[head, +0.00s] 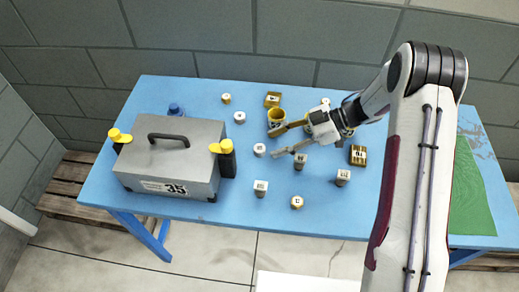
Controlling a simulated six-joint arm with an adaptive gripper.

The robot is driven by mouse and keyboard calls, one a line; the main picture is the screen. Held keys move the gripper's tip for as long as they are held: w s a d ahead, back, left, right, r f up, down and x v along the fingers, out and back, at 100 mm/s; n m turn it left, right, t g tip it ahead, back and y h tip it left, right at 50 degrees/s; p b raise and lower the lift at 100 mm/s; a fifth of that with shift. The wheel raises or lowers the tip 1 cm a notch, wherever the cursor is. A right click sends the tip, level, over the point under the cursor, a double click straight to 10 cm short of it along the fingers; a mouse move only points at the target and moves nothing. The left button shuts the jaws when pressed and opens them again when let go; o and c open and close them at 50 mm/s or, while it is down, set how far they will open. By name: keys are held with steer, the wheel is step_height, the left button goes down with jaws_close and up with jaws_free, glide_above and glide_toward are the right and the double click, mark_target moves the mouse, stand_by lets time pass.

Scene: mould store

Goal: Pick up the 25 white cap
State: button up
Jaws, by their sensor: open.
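Several small caps and blocks with numbered tops stand on the blue table (160,90). A white round cap (260,150) stands just left of my gripper's fingertips. Another white cap (239,117) stands farther back and left. The numbers on both are too small to read, so I cannot tell which is 25. My gripper (278,141) is open, its fingers pointing left above the middle of the table, with nothing visible between them. My gripper and arm partly hide items behind them.
A grey case (172,165) marked 35, with yellow-topped latches, fills the left side. A green mat (470,195) lies at right.

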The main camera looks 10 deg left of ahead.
mark_target(263, 148)
steer(key=shift+x, duration=2.5)
steer(key=c, duration=0.9)
